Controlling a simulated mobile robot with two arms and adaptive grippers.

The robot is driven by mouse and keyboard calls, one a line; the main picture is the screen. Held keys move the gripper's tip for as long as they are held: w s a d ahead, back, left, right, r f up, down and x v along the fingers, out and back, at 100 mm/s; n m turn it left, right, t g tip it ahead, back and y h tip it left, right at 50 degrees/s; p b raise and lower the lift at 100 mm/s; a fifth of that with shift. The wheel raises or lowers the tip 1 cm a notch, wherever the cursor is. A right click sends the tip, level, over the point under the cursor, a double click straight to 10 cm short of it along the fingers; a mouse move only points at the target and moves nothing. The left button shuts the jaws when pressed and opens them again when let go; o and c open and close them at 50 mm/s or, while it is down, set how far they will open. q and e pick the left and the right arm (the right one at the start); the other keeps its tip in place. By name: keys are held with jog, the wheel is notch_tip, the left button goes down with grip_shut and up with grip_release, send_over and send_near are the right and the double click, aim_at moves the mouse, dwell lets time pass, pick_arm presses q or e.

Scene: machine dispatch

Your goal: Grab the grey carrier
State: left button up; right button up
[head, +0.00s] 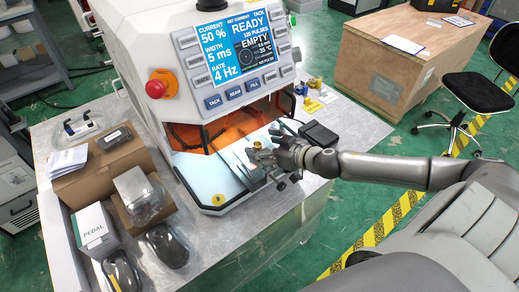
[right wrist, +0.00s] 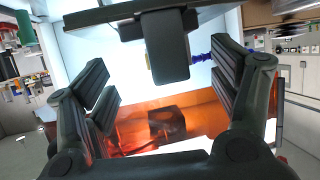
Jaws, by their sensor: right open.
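My right gripper (head: 266,157) is at the front opening of the white machine (head: 140,40), over its pale floor. In the right wrist view its two black fingers (right wrist: 165,66) are wide apart, with nothing clamped. A dark grey block (right wrist: 167,45) with a brassy edge stands between the fingers, clear of both, joined to a wide dark plate (right wrist: 110,14). It looks like the grey carrier, but I cannot tell for sure. In the head view my gripper mostly hides that spot. My left gripper is not in view.
The machine's screen (head: 238,42) reads READY and EMPTY. A black box (head: 318,136) and small brass parts (head: 313,82) lie right of the opening. Cardboard boxes (head: 100,172), a pedal box (head: 93,228) and dark devices (head: 167,245) crowd the table's left. A wooden crate (head: 390,62) stands behind.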

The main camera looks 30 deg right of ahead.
jog(key=shift+p+x, duration=0.45)
jog(key=shift+x, duration=1)
jog(key=c, duration=1.2)
